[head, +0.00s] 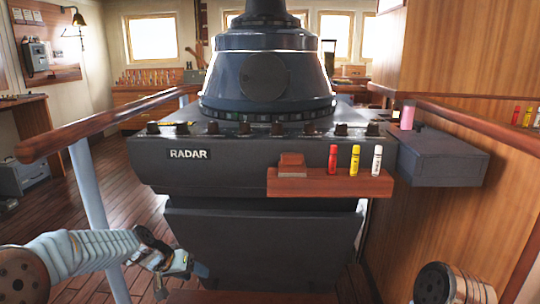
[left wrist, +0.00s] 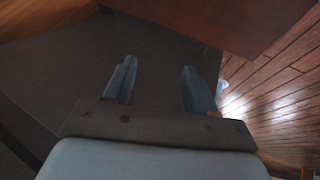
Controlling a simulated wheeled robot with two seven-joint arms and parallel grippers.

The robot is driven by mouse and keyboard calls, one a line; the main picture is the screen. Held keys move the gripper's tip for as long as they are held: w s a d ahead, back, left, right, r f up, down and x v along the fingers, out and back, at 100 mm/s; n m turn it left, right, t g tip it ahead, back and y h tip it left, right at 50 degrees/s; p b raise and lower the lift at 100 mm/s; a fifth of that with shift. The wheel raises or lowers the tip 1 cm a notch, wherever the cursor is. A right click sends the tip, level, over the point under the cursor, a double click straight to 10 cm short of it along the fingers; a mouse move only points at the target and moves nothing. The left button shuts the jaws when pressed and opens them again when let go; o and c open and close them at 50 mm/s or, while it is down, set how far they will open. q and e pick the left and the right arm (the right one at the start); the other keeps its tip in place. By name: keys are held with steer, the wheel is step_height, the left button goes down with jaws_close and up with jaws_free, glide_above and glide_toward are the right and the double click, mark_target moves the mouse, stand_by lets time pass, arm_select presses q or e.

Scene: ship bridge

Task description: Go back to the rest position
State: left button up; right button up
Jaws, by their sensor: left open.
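My left gripper (head: 182,266) is in the lower left of the head view, in front of the lower part of the radar console (head: 265,245). In the left wrist view its two fingers (left wrist: 155,88) stand apart with nothing between them. Part of my right arm (head: 450,288) shows at the bottom right edge of the head view; its gripper is out of the picture.
A wooden shelf (head: 325,184) on the console front holds a red marker (head: 333,160), a yellow one (head: 354,160), a white one (head: 377,160) and a wooden block (head: 291,166). A handrail (head: 90,133) runs at left. A grey box (head: 440,160) juts out at right. The plank floor (head: 130,200) is clear at left.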

arm_select(q)
steer(key=s+d+f+n+g, duration=0.1)
steer(key=s+d+f, duration=0.1)
steer(key=s+f, duration=0.35)
steer(key=s+d+f+g, duration=0.1)
steer(key=s+d+f, duration=0.1)
steer(key=f, duration=0.7)
steer(key=s+d+f+g, duration=0.1)
steer(key=s+d+f, duration=0.1)
steer(key=s+f, duration=0.2)
steer(key=s+d+f+n, duration=0.1)
steer(key=s+f, duration=0.4)
steer(key=s, duration=0.6)
steer(key=s+d+f+g+y, duration=0.1)
steer(key=s+d+f, duration=0.3)
steer(key=s, duration=0.4)
steer(key=shift+s+f+n+g, duration=0.25)
steer(key=shift+f+n+g, duration=0.05)
steer(key=shift+f, duration=0.2)
